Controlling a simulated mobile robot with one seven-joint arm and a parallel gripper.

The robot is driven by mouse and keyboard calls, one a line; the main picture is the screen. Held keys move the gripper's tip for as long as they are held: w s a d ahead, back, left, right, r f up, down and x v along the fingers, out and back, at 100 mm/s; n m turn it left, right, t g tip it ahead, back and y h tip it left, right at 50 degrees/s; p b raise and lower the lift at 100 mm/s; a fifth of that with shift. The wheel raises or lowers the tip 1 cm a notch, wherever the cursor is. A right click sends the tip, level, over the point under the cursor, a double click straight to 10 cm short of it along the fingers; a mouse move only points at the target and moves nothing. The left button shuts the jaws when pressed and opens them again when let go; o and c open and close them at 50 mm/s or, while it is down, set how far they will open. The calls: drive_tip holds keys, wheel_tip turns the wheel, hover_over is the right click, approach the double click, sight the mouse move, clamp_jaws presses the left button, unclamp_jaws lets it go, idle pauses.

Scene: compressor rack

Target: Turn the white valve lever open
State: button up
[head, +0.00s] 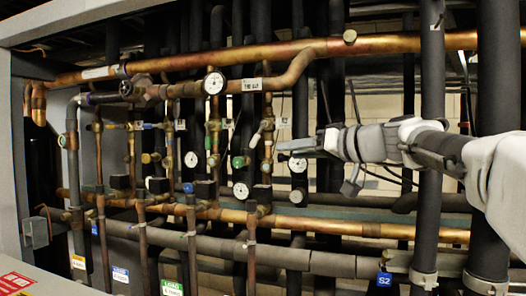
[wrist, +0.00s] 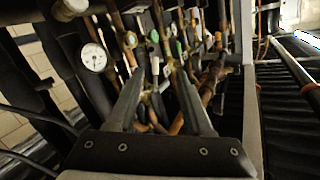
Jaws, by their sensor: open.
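A small white valve lever (head: 256,138) sits slanted on a vertical copper pipe, near the middle of the head view. My gripper (head: 284,147) reaches in from the right, with its fingertips pointing left, just right of that lever. In the head view a gap shows between the fingertips and the lever, but depth is hard to judge. In the wrist view my gripper (wrist: 158,88) is open, its two fingers apart with nothing held between them.
A white dial gauge (head: 298,164) hangs just below my fingers; a dial gauge (wrist: 93,57) also shows in the wrist view. A thick copper pipe (head: 390,46) runs above, another (head: 330,225) below. Dark vertical pipes (head: 431,90) stand close to my arm. Green-handled valves (head: 238,162) sit left.

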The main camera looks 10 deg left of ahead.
sight(256, 142)
drive_tip(key=shift+n+t+y, duration=0.4)
drive_tip(key=shift+t+y, duration=0.1)
drive_tip(key=p+x, duration=0.2)
drive_tip(key=x, duration=0.3)
drive_tip(key=w+r+p+x, duration=0.1)
drive_tip(key=p+x, duration=0.1)
drive_tip(key=x, duration=0.3)
drive_tip(key=d+p+x, duration=0.1)
drive_tip(key=p+x, duration=0.2)
drive_tip(key=x, duration=0.2)
drive_tip(key=shift+w+r, duration=0.25)
drive_tip(key=shift+w+a+f, duration=0.1)
drive_tip(key=shift+w+a, duration=0.15)
drive_tip(key=shift+a, duration=0.05)
clamp_jaws()
idle(0.4)
